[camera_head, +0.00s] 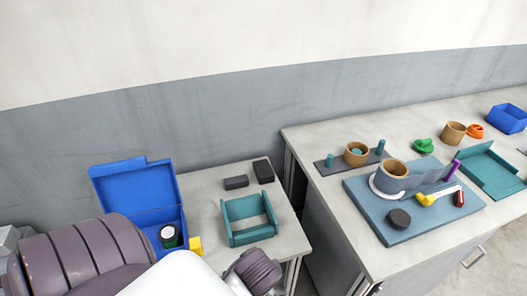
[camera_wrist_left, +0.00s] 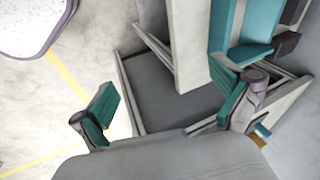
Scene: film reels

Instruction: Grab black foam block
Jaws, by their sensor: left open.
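Two dark blocks lie at the back of the left table: a flatter one (camera_head: 236,182) and a taller one (camera_head: 263,171) at its right. I cannot tell which is the foam block. In the left wrist view, a dark block (camera_wrist_left: 286,45) shows at the upper right, beyond the teal holder. My left gripper (camera_wrist_left: 168,103) has its teal-padded fingers spread wide, with nothing between them. It is apart from the blocks. In the head view my left arm comes in at the bottom left, and its fingertips are hidden. My right gripper is not in view.
A teal open holder (camera_head: 232,238) stands in front of the blocks. An open blue box (camera_head: 130,205) with a dark round item is to its left, beside a yellow piece (camera_head: 195,246). A gap separates this table from the right counter (camera_head: 330,205), which holds cups and tools.

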